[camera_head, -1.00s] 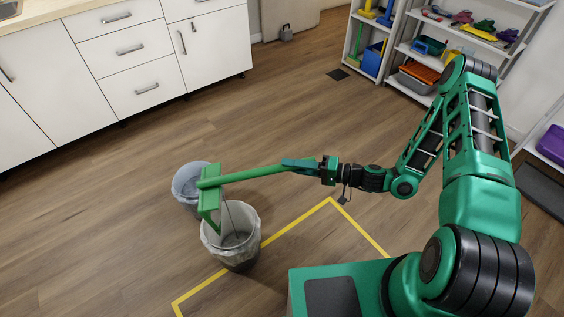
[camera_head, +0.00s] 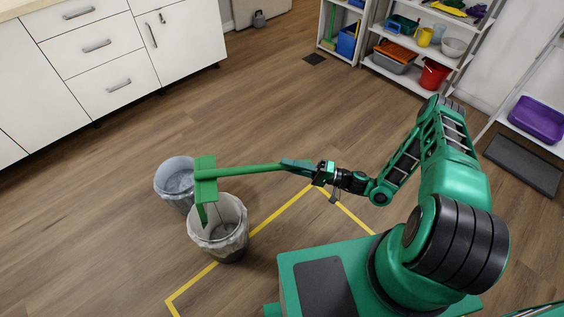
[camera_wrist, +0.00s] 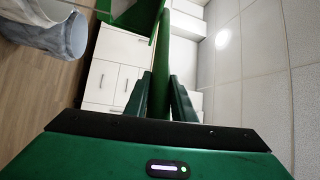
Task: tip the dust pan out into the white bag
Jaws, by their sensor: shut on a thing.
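My gripper (camera_head: 312,169) is shut on the green handle (camera_head: 245,170) of the dust pan; the wrist view shows both fingers on either side of the handle (camera_wrist: 160,75). The green dust pan (camera_head: 206,178) is at the handle's far left end, above the bins and tilted, with a part hanging down over the near bin's mouth. The near bin with a white bag (camera_head: 232,243) stands on the floor below it. A second bin with a bluish-grey bag (camera_head: 171,184) stands just behind and to the left. Whether anything is in the pan cannot be seen.
A yellow floor line (camera_head: 272,219) runs near the bins. White cabinets (camera_head: 95,60) stand at the back left. Shelves with a red bucket (camera_head: 434,74) and a purple tub (camera_head: 537,118) stand at the right. The wooden floor between is clear.

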